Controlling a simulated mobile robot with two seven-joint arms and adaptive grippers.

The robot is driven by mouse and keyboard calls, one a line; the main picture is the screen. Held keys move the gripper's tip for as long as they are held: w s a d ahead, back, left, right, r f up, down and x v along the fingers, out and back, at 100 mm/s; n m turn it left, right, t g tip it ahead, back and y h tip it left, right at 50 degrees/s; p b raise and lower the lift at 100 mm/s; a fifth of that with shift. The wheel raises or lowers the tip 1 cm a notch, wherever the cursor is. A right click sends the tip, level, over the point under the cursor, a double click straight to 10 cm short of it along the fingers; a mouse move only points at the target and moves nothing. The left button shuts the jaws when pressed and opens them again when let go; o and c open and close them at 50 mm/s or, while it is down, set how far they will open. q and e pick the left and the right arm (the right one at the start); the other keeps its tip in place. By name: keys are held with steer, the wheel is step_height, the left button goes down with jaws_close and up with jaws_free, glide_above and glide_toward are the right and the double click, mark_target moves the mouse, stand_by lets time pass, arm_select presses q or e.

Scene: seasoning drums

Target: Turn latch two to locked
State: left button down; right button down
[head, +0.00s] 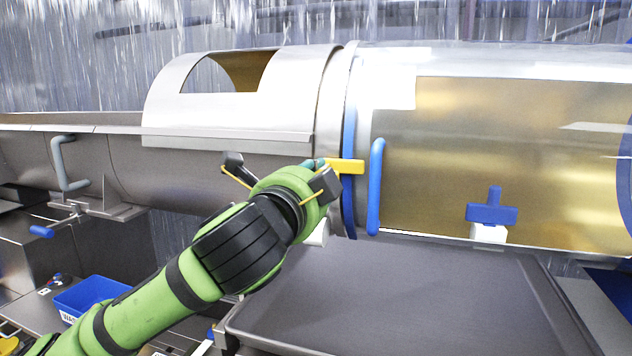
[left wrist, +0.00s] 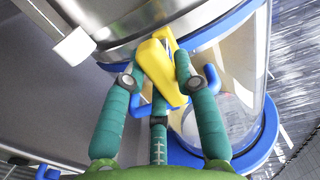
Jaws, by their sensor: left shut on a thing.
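A yellow latch (head: 347,166) sits at the seam of the steel drum, beside a blue ring (head: 349,200). My left gripper (head: 318,168) is at this latch. In the left wrist view, the green fingers of the left gripper (left wrist: 155,72) are on both sides of the yellow latch handle (left wrist: 157,62), shut on it. The handle looks tilted there. A blue T-shaped latch (head: 492,213) is on a white block at the drum's lower right, apart from the gripper. No latch number is readable. My right gripper is not in view.
A vertical blue handle (head: 376,187) stands just right of the yellow latch. A grey tray (head: 400,295) lies below the drum. A blue bin (head: 92,297) is at lower left. A grey handle (head: 62,165) is on the left drum wall.

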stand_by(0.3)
arm_select(q)
steer(key=c, duration=0.9)
jaws_free()
steer(key=shift+c, duration=0.2)
steer(key=shift+s, duration=0.15)
steer(key=v, duration=1.1)
steer(key=shift+s, duration=0.35)
steer(key=shift+a, duration=0.15)
